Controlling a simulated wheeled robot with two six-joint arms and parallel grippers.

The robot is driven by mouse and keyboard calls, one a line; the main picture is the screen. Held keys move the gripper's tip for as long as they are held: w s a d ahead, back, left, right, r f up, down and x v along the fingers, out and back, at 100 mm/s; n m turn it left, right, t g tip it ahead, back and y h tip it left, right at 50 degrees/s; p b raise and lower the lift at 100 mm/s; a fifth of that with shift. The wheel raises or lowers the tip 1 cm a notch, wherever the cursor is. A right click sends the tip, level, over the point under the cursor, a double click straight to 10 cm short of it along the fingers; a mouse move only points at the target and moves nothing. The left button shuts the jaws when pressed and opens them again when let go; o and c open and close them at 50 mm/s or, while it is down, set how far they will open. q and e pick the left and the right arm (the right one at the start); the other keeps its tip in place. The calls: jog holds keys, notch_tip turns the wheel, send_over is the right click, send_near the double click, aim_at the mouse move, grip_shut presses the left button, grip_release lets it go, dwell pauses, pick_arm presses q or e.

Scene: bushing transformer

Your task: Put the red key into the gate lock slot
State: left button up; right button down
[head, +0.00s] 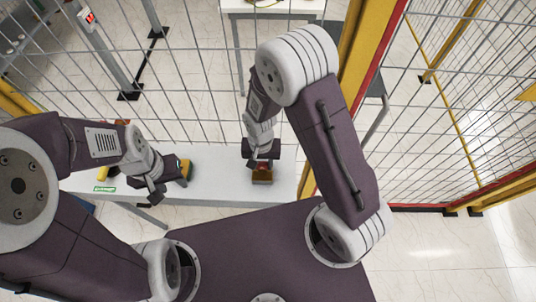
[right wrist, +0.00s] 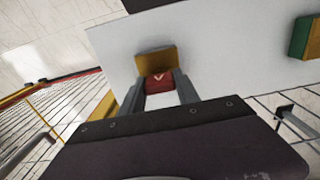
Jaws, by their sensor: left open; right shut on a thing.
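The red key (right wrist: 158,83), with a pale mark on its face, sits between the two fingers of my right gripper (head: 262,163). In the head view only a small bit of red shows there. The gripper is shut on it just above the white table. A yellow-brown block (right wrist: 155,62) is right at the key; it also shows below the gripper in the head view (head: 262,177). I cannot tell whether key and block are joined. My left gripper (head: 156,189) is open and empty over the table's left part. I cannot make out the gate lock slot.
A green and yellow object (head: 185,171) stands on the white table (head: 225,182) beside my left gripper. A green label (head: 104,189) lies at the left. Wire mesh fencing with yellow posts (head: 366,45) stands behind. A small red and white device (head: 87,16) is on a grey post.

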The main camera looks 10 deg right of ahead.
jog(key=shift+f+b, duration=0.35)
jog(key=shift+f, duration=0.15)
jog(key=c, duration=0.8)
grip_release()
jog(key=shift+r, duration=0.1)
jog(key=r, duration=0.3)
jog(key=w+d+r, duration=0.1)
jog(key=r, duration=0.2)
jog(key=w+d+r+b, duration=0.1)
jog(key=r, duration=0.2)
jog(key=shift+w+d, duration=0.15)
jog(key=shift+w, duration=0.1)
jog(key=shift+r, duration=0.1)
